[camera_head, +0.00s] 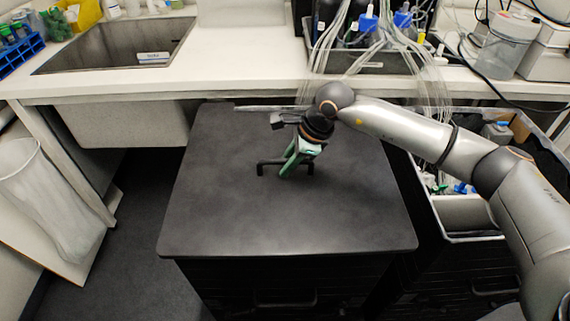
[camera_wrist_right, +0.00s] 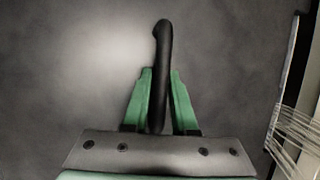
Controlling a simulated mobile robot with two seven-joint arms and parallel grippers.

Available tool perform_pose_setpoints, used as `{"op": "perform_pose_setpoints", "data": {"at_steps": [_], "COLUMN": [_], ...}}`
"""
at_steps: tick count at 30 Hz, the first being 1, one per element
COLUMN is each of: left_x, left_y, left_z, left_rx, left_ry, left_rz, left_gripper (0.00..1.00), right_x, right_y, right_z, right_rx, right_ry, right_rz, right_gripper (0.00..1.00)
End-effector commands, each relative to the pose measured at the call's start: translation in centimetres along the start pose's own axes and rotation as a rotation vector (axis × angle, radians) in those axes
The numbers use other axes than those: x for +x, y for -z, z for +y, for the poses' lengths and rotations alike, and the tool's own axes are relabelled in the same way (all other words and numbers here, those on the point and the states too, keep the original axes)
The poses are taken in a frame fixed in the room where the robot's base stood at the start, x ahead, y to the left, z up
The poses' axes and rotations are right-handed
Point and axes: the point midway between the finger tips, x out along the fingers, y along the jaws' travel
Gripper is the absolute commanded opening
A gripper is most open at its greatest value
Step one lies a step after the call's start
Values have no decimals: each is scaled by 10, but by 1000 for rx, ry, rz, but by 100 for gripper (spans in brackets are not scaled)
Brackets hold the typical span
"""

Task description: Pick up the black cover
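The black cover (camera_head: 230,215) is a wide dark slab with rounded corners, lying flat on a dark cabinet in the middle of the head view. A black bar handle (camera_head: 262,167) stands up from its top. The handle also shows in the right wrist view (camera_wrist_right: 162,45). My right gripper (camera_head: 284,172) comes down onto the middle of the handle. Its green fingers (camera_wrist_right: 160,78) lie close against both sides of the bar, with no clear gap at the tips. The fingers hide the handle's middle in the head view. My left gripper is not in view.
A white bench (camera_head: 230,75) with a sink (camera_head: 115,48) runs behind the cover. Bottles with tubing (camera_head: 365,25) stand on it, and tubes hang over its edge. An open bin (camera_head: 460,215) is at right. A waste bag (camera_head: 45,195) hangs at left.

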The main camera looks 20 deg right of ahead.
Motion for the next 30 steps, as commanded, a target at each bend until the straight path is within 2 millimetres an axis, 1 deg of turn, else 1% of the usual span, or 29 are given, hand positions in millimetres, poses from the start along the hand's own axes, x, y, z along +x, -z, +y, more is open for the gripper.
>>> {"op": "perform_pose_setpoints", "data": {"at_steps": [1,6,30], "left_x": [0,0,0], "left_y": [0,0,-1], "left_z": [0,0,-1], "left_rx": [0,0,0], "left_ry": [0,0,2], "left_rz": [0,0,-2], "left_gripper": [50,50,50], "right_x": [0,0,1], "right_y": [0,0,0], "right_z": [0,0,1], "right_rx": [0,0,0], "right_ry": [0,-1,-3], "right_rz": [0,0,1], "right_gripper": [19,0,0]}}
